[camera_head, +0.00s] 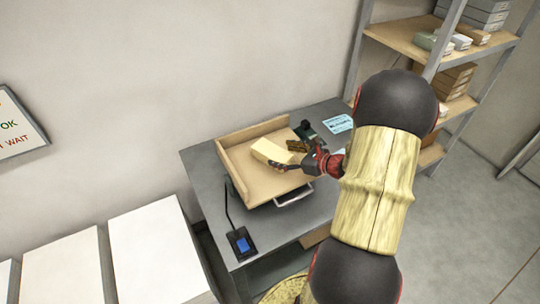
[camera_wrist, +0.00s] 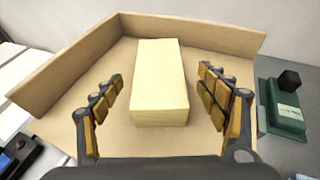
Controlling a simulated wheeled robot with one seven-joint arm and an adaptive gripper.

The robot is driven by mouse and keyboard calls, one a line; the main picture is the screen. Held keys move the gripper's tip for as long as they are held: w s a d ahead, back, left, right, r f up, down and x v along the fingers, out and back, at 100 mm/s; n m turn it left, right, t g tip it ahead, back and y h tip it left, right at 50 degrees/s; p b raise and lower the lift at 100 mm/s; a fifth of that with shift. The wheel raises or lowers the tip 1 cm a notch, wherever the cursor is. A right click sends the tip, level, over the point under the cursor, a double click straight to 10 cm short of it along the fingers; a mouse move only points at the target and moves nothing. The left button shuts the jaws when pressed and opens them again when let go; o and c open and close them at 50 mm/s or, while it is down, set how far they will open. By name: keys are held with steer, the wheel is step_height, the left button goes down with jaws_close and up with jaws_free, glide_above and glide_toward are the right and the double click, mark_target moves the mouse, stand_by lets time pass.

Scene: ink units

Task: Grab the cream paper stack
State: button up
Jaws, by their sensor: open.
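The cream paper stack (camera_wrist: 160,82) is a pale block lying in a tan tray (camera_wrist: 60,72) with low walls along its back and left. In the head view the stack (camera_head: 268,151) lies in the tray (camera_head: 238,168) on a grey table. My gripper (camera_wrist: 158,95) is open, its padded fingers on either side of the stack's near part with gaps to both sides in the wrist view. In the head view my gripper (camera_head: 290,156) reaches in from the right at the stack; my fingers partly cover the tray there.
A green device with a black knob (camera_wrist: 285,105) stands right of the tray. A black pad with a blue button (camera_head: 241,243) sits at the table's front left. A light blue card (camera_head: 338,124) lies at the back right. Shelves with boxes (camera_head: 455,50) stand beyond my arm.

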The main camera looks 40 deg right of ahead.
mark_target(273, 151)
steer(key=b+x, duration=0.2)
steer(key=x, duration=0.3)
steer(key=shift+w+a, duration=0.1)
steer(key=shift+w, duration=0.1)
steer(key=c, duration=0.3)
steer(key=c, duration=1.3)
steer(key=shift+r, duration=0.1)
steer(key=shift+c, duration=0.9)
steer(key=shift+r, duration=0.1)
